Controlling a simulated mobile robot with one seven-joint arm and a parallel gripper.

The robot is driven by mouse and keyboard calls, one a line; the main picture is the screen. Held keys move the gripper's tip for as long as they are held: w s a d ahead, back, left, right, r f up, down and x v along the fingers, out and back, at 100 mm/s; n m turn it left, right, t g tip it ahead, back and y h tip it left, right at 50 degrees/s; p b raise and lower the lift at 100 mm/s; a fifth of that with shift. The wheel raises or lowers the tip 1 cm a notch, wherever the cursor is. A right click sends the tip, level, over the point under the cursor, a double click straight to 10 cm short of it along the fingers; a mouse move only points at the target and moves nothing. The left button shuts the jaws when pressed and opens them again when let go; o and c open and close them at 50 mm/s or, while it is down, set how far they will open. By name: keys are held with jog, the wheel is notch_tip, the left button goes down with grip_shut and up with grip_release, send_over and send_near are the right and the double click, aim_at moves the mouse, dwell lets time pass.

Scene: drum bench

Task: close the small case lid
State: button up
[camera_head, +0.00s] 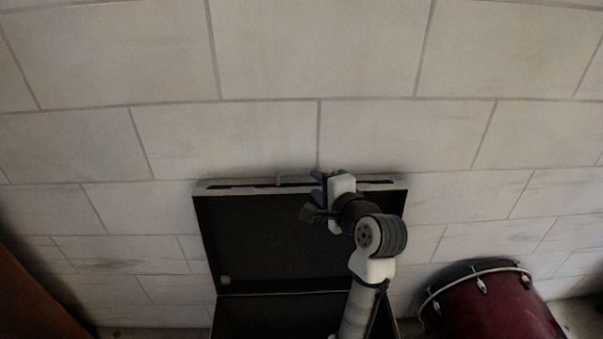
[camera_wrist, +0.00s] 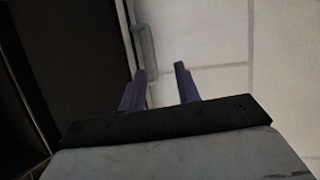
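The case is open, with a black inside and a light metal rim. Its lid (camera_head: 270,240) stands up on its hinge in the head view, in front of the tiled wall. In the wrist view the dark inside of the lid (camera_wrist: 80,55) fills the left, with its pale rim and handle (camera_wrist: 146,50) beside my fingers. My gripper (camera_head: 317,187) is at the lid's top edge, right of the middle. In the wrist view my gripper's (camera_wrist: 160,72) two purple fingers are apart, with nothing clearly held. I cannot tell whether a finger touches the rim.
A dark red drum (camera_head: 495,308) stands right of the case. A brown wooden surface (camera_head: 35,295) is at the lower left. The pale tiled wall (camera_head: 270,50) rises behind the lid. The case's lower half (camera_head: 265,315) is partly cut off by the frame and partly covered by my arm.

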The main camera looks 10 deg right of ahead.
aim_at(300, 173)
jog(key=shift+m, duration=0.4)
jog(key=p+x, duration=0.1)
jog(key=x, duration=0.3)
jog(key=d+f+x, duration=0.1)
jog(key=x, duration=0.3)
jog(key=f+p+x, duration=0.1)
jog(key=x, duration=0.3)
jog(key=shift+w+d+f+p, duration=0.15)
jog(key=shift+w+p, duration=0.05)
jog(key=shift+p, duration=0.15)
grip_shut()
